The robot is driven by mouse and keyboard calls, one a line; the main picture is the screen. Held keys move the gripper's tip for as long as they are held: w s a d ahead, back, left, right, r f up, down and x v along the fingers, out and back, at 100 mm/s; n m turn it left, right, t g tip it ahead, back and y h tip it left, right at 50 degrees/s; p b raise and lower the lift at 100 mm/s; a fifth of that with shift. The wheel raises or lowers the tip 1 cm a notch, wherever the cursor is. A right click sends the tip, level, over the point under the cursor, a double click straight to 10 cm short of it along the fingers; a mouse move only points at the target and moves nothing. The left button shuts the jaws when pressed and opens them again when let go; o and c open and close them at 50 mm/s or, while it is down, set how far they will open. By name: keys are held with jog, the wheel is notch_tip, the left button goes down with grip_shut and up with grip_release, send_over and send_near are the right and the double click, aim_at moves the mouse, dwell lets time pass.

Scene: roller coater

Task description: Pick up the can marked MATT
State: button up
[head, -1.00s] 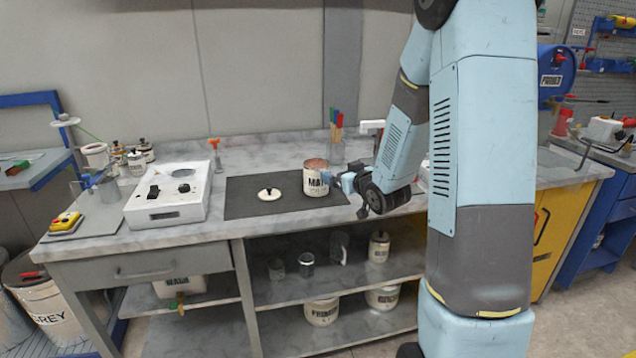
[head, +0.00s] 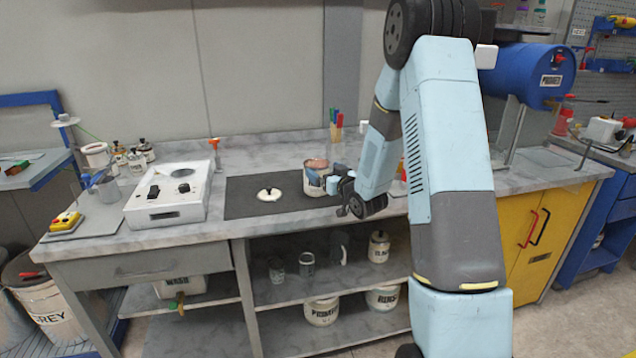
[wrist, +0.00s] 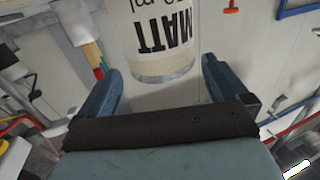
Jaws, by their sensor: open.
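The can marked MATT (head: 309,189) stands upright on the dark mat on the bench, its top open and brownish inside. The gripper hides part of its front and label in the head view. In the wrist view the can (wrist: 163,40) shows upside down, with MATT readable, ahead of and between the two blue fingers. My gripper (head: 322,181) is open at the can's right front side. In the wrist view my gripper's fingers (wrist: 162,72) are spread wide with a gap around the can's lower end. I cannot tell whether either finger touches it.
A white lid (head: 269,194) lies on the dark mat (head: 240,205) left of the can. A white box device (head: 166,206) stands further left. A holder with coloured handles (head: 337,130) stands behind. Shelves below hold several cans and cups.

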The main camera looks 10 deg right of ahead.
aim_at(311, 162)
jog(key=shift+x, duration=2.85)
jog(key=shift+a, duration=0.1)
jog(key=shift+s, duration=0.1)
jog(key=c, duration=1.6)
